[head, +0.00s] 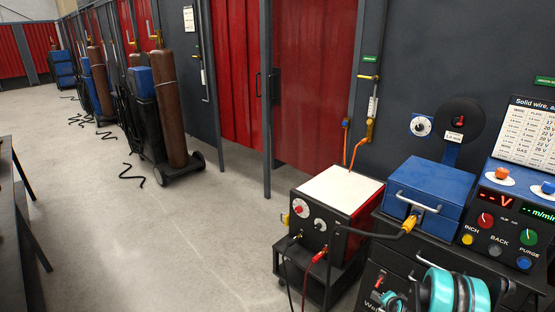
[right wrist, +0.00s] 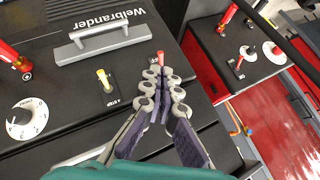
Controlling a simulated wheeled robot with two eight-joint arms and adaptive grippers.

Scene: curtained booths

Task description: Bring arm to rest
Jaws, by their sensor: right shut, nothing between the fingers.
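My right gripper (right wrist: 164,78) shows in the right wrist view with its two grey-jointed fingers together and nothing between them. It hovers over a black welding machine top (right wrist: 60,90) marked "Welbrander". Its fingertips appear close to a small red-tipped part (right wrist: 160,57); I cannot tell whether they touch. In the head view, teal and black parts of my right arm show at the lower right edge. My left gripper is in neither view.
The machine carries a silver handle (right wrist: 96,46), a white dial (right wrist: 26,120) and a yellow-tipped switch (right wrist: 104,80). In the head view, a white-topped red welder (head: 340,188) stands beside a blue box (head: 427,185). Gas cylinders (head: 168,110) line red-curtained booths.

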